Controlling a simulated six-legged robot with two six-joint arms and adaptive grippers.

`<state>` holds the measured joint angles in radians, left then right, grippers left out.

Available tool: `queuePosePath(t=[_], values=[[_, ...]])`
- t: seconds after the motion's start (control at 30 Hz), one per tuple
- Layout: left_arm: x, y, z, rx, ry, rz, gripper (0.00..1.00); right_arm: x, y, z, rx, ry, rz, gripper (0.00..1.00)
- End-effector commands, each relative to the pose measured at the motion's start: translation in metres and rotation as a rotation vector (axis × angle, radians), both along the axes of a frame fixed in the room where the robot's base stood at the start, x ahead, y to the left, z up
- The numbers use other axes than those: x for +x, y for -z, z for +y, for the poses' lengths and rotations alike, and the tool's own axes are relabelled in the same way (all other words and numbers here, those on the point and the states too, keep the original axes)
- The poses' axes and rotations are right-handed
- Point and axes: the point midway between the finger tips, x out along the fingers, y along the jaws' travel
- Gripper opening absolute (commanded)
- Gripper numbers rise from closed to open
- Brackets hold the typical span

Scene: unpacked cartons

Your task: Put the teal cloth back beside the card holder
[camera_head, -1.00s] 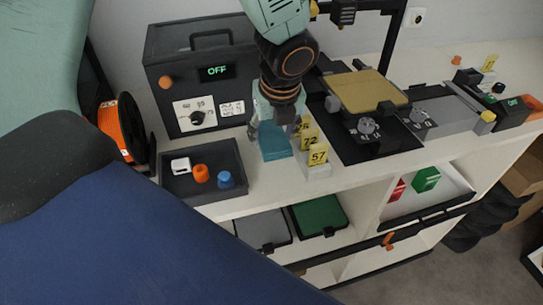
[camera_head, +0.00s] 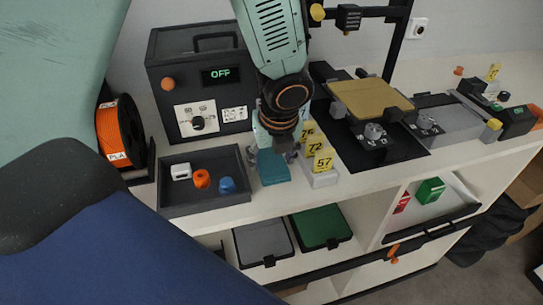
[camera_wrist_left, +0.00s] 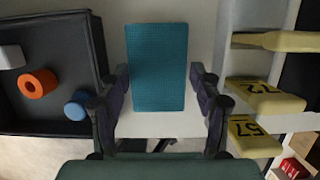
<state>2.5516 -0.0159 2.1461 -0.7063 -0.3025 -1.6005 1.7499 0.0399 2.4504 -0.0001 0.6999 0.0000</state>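The teal cloth (camera_head: 273,168) is a flat, folded rectangle over the white bench top, just left of the card holder (camera_head: 320,179). The card holder is a white block bearing yellow number cards. My left gripper (camera_head: 271,155) points down at the cloth, with one finger along each side edge. Whether the cloth's underside touches the bench is hard to tell. Yellow cards (camera_wrist_left: 252,138) show right of the gripper there. My right gripper is not in view.
A dark tray (camera_head: 205,206) with a white, an orange and a blue piece stands left of the cloth. A dark box with an OFF display (camera_head: 221,75) is behind. A machine with a tan plate (camera_head: 371,97) stands right. The bench's front edge is close.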

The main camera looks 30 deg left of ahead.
Motion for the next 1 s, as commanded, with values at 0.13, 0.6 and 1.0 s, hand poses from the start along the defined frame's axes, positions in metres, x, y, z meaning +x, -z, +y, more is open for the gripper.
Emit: queuePosePath(t=[0.13, 0.6, 1.0], values=[[0.0, 0.0, 0.0, 0.0, 0.0, -0.001, 0.79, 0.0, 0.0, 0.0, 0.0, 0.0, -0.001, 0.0], [0.0, -0.004, 0.0, 0.0, 0.001, -0.001, 0.83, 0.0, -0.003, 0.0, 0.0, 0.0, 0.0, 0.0], [-0.008, -0.054, -0.009, 0.002, 0.001, -0.002, 0.83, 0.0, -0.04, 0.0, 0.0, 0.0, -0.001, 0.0]])
